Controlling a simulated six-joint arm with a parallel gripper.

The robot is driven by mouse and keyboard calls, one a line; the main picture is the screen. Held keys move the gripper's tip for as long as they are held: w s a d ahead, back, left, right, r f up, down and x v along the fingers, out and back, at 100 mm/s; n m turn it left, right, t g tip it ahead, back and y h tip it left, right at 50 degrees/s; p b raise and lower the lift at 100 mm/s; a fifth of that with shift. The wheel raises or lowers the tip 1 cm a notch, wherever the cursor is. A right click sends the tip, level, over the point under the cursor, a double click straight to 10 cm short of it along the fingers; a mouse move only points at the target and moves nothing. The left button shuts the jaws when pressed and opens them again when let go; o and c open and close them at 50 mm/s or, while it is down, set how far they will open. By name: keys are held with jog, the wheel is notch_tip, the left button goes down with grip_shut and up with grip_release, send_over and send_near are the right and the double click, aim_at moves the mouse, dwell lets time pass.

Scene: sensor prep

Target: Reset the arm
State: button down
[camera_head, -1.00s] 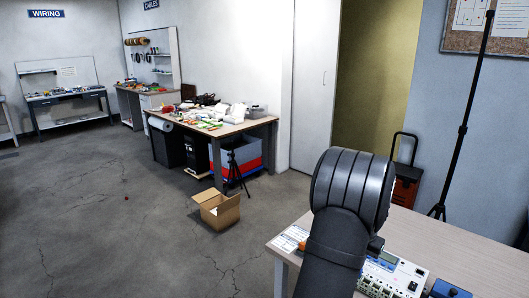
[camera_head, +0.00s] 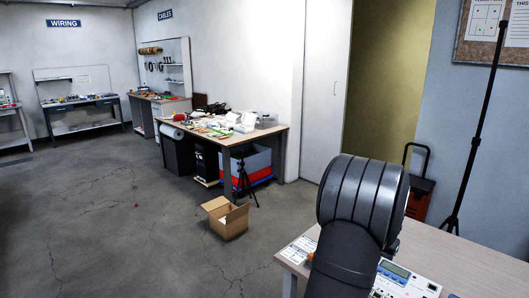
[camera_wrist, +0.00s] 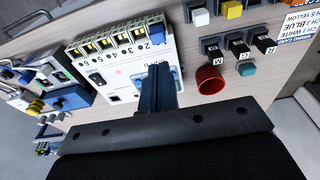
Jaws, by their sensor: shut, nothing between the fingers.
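My gripper (camera_wrist: 158,70) is shut and empty in the wrist view. Its dark fingers are pressed together in front of a white device (camera_wrist: 112,66) with numbered slots and a black rocker switch. I cannot tell whether they touch it. In the head view my black arm covers the gripper and part of the near table (camera_head: 478,258). A white panel with a small display (camera_head: 395,271) shows beside the arm.
The wrist view shows a red round knob (camera_wrist: 209,79), a teal button (camera_wrist: 247,69), black labelled blocks (camera_wrist: 213,48) and a blue device (camera_wrist: 70,98) close by. A cardboard box (camera_head: 228,223) lies on the open floor, near a cluttered bench (camera_head: 250,131).

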notch_tip(320, 180, down, 6)
jog(key=shift+r, duration=0.15)
notch_tip(320, 180, up, 9)
jog(key=n, duration=0.2)
dwell(0.4)
